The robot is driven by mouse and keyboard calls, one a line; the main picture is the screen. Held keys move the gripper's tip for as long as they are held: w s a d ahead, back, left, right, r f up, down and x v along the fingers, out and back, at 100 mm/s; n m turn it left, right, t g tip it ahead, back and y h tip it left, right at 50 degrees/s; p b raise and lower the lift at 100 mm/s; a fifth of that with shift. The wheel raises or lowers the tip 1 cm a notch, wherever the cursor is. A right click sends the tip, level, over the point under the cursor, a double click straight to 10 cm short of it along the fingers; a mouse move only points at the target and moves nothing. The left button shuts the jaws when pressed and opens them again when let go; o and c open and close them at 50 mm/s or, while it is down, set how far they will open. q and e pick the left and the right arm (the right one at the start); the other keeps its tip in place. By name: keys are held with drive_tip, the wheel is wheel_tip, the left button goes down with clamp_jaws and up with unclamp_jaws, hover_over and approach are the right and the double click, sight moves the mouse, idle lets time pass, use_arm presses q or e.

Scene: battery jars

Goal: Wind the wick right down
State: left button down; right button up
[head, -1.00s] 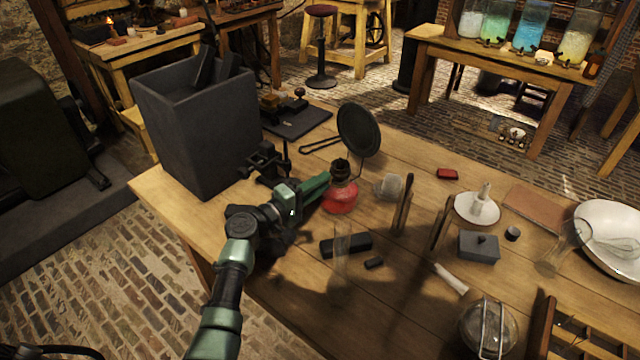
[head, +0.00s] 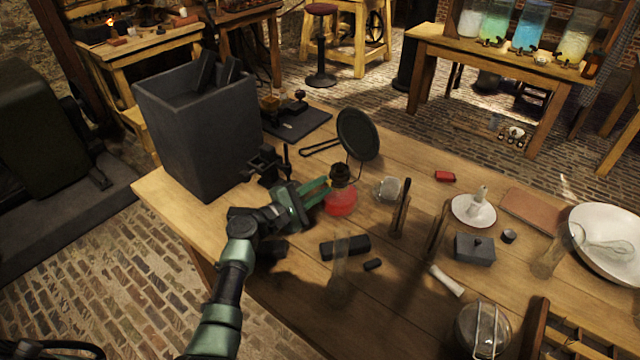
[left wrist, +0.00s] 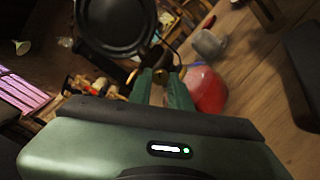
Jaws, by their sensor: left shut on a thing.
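A lamp with a red glass font (head: 341,203) and a dark burner (head: 342,174) stands upright on the wooden table. A round dark reflector (head: 358,134) stands behind it. My left gripper (head: 327,188) reaches in from the left, its green fingertips at the lamp's burner. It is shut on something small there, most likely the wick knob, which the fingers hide. In the left wrist view the fingers (left wrist: 162,74) lie beside the red font (left wrist: 207,90), with the dark reflector (left wrist: 115,25) beyond. The wick itself is too small to make out. My right gripper is out of view.
A tall grey bin (head: 200,135) stands left of the lamp, with a small dark clamp-like device (head: 266,165) near my gripper. A small glass jar (head: 388,188) stands close on the lamp's right. A black block (head: 345,247) and a clear glass cylinder (head: 340,282) stand in front.

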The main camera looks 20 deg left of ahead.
use_arm(q)
drive_tip(key=n+p, duration=0.1)
drive_tip(key=n, duration=0.2)
drive_tip(key=shift+p, duration=0.3)
drive_tip(key=shift+n+p, duration=0.55)
drive_tip(key=shift+n, duration=0.85)
drive_tip(key=shift+f, duration=0.1)
drive_tip(key=c, duration=1.3)
unclamp_jaws()
drive_tip(key=v, duration=0.8)
drive_tip(key=shift+g+b, duration=0.3)
